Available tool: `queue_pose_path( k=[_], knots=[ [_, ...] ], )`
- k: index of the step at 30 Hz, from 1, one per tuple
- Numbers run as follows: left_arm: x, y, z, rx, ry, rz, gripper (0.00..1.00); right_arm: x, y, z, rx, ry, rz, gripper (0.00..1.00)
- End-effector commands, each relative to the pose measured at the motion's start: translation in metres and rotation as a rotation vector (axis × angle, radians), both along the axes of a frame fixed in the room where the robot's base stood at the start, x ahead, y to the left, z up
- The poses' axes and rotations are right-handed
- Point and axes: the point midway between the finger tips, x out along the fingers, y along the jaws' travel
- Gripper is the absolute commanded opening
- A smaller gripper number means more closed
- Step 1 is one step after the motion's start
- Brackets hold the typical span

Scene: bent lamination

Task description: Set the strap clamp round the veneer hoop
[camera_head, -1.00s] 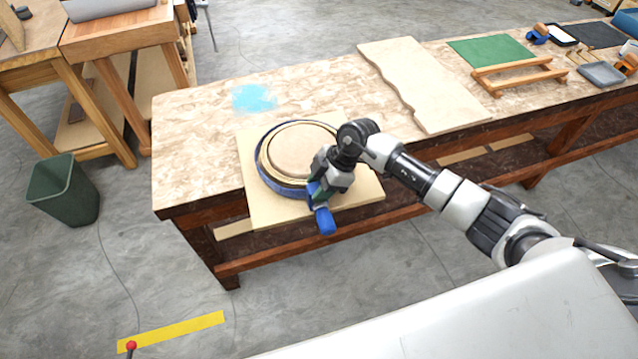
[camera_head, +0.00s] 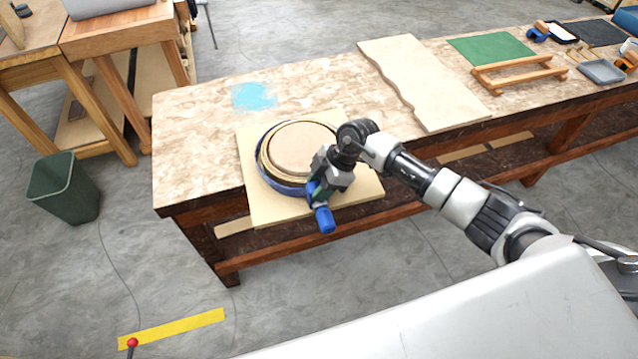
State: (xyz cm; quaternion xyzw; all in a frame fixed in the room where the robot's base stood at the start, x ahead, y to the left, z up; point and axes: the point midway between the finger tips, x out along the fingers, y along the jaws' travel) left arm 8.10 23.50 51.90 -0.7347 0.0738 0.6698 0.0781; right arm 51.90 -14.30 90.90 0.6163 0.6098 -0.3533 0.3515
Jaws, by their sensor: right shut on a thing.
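The veneer hoop (camera_head: 264,160) is a pale ring around a round wooden form (camera_head: 300,148) on a square board at the bench's front left. The strap clamp is a blue band (camera_head: 275,186) with a blue handle (camera_head: 325,219). The band shows along the left and front of the hoop; its right side is hidden by my arm. My right gripper (camera_head: 317,189) is shut on the strap clamp at the hoop's front right, with the handle sticking out toward me. My left gripper is out of view.
The square board (camera_head: 257,212) overhangs the front edge of the workbench (camera_head: 190,150). A wavy-edged panel (camera_head: 425,85) lies to the right, with a green mat (camera_head: 490,48) and wooden rack (camera_head: 520,75) beyond. The bench left of the board is clear.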

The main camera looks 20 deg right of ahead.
Motion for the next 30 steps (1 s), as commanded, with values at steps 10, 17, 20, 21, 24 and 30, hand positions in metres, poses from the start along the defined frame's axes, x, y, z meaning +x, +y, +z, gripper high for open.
queue_pose_path(
  k=[10,17,20,21,24,30],
  knots=[
    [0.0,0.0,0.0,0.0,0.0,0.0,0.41,-0.001,0.0,-0.001,0.0,0.002,0.001,0.15],
    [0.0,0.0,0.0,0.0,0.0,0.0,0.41,-0.001,0.0,-0.001,0.0,0.002,0.001,0.64],
    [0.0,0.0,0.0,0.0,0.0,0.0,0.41,-0.001,0.0,-0.001,-0.001,0.002,0.001,0.66],
    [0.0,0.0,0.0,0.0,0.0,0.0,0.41,-0.001,0.0,-0.001,-0.001,0.002,0.001,0.66],
    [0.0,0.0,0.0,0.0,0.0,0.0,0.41,-0.001,0.0,-0.002,-0.002,0.004,0.001,0.66],
    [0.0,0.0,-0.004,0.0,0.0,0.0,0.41,0.0,-0.01,0.014,-0.002,0.0,0.001,0.66]
  ],
)
